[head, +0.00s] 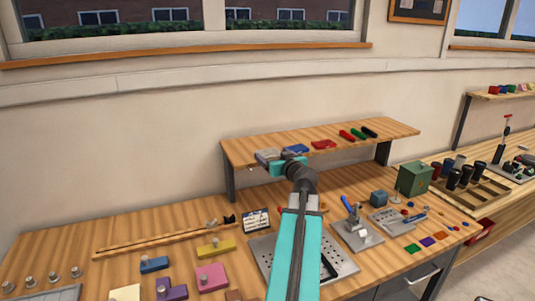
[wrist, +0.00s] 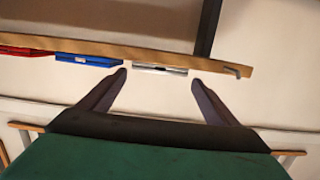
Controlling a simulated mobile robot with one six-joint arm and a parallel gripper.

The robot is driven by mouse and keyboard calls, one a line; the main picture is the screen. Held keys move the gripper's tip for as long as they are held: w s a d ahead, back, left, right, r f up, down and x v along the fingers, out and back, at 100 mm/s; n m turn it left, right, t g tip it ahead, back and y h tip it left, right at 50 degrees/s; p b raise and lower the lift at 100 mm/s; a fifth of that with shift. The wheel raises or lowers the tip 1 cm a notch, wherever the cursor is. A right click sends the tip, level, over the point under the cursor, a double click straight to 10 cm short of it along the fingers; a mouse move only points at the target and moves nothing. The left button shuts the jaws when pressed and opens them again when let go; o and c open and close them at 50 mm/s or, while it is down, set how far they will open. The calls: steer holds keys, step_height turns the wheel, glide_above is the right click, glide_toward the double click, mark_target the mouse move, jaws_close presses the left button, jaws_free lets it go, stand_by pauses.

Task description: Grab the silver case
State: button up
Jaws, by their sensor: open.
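The silver case (head: 267,155) lies flat at the left end of the raised wooden shelf, partly hidden by my gripper in the head view. In the wrist view, which appears upside down, the silver case (wrist: 160,70) shows as a thin grey slab edge-on along the shelf. My gripper (head: 284,165) is at the shelf's front edge by the case. In the wrist view my gripper (wrist: 158,77) is open and empty, its two fingertips on either side of the case's outline. Whether the fingertips touch it cannot be told.
A blue case (head: 297,149) lies right beside the silver one, also seen in the wrist view (wrist: 88,60). A red case (head: 323,145) and several marker-like items lie farther right. The shelf (head: 395,129) stands above a crowded workbench (head: 70,241). A small grey hooked item (wrist: 234,71) is near the shelf end.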

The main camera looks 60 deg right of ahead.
mark_target(268, 152)
steer(key=shift+p+x, duration=1.2)
steer(key=shift+x, duration=1)
steer(key=shift+f, duration=0.2)
steer(key=c, duration=0.9)
steer(key=shift+o, duration=0.2)
steer(key=shift+r, duration=0.15)
steer(key=shift+r+b, duration=0.9)
steer(key=shift+r, duration=0.6)
steer(key=b+v, duration=0.5)
steer(key=v, duration=0.6)
steer(key=shift+f, duration=0.3)
steer(key=shift+s+a+b, duration=0.15)
steer(key=shift+b, duration=0.45)
